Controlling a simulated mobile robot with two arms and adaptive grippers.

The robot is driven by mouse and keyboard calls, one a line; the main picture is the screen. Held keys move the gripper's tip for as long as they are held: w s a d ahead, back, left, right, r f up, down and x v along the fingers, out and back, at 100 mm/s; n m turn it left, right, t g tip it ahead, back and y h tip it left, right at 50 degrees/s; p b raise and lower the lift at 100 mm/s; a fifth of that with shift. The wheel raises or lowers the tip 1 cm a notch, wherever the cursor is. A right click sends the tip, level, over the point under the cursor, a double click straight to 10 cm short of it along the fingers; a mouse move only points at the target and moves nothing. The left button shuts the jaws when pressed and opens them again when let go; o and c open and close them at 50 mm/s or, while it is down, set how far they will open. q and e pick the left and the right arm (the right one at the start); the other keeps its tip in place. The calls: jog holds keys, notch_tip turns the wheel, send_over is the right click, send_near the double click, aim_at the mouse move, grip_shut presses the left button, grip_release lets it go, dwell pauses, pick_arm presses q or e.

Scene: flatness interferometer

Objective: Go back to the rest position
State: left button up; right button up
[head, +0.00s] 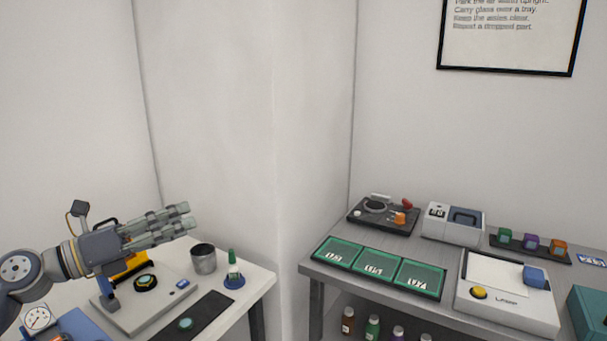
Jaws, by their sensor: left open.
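My left gripper (190,219) comes in from the left in the head view and points to the right. Its grey-green fingers are apart with nothing between them. It is in the air in front of the wall, above the left table (259,282). A light grey device (125,316) with a black-ringed knob (145,283) stands on that table, partly hidden by my left arm. My right gripper is not in view.
A metal cup (203,260) and a green-capped bottle on a blue base (233,272) stand near the gripper. The right bench (400,242) holds green trays (380,268), a white device (505,305) and other instruments. A gap separates the tables.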

pick_arm(q)
jog(key=s+a+f+n+t+y, duration=0.15)
jog(key=s+f+n+y, duration=0.25)
jog(key=f+n+y, duration=0.7)
jog(key=s+a+f+n+t+y, duration=0.15)
jog(key=s+f+n+y, duration=0.3)
jog(key=f+n, duration=1.2)
jog(key=s+d+f+n+g+h, duration=0.1)
jog(key=s+d+f+n+g, duration=0.2)
jog(key=s, duration=0.5)
jog(key=s+d+f+n+g, duration=0.1)
jog(key=s+f+n+g, duration=0.2)
jog(key=s+f+g, duration=0.45)
jog(key=s+d+f+n+g+h, duration=0.1)
jog(key=s+d+f+n, duration=0.15)
jog(key=s, duration=0.65)
notch_tip(320, 180, down, 32)
jog(key=s+g+b, duration=0.1)
jog(key=s+b, duration=0.2)
jog(key=b, duration=0.2)
jog(key=s+a+f+b, duration=0.1)
jog(key=s+f+b, duration=0.1)
jog(key=s+f, duration=0.6)
jog(key=s+a+f+g+b, duration=0.1)
jog(key=s+a+f+b, duration=0.1)
jog(key=s+f, duration=0.6)
notch_tip(320, 180, down, 4)
jog(key=shift+a+r+y, duration=0.1)
jog(key=shift+a+y, duration=0.15)
jog(key=shift+y, duration=0.1)
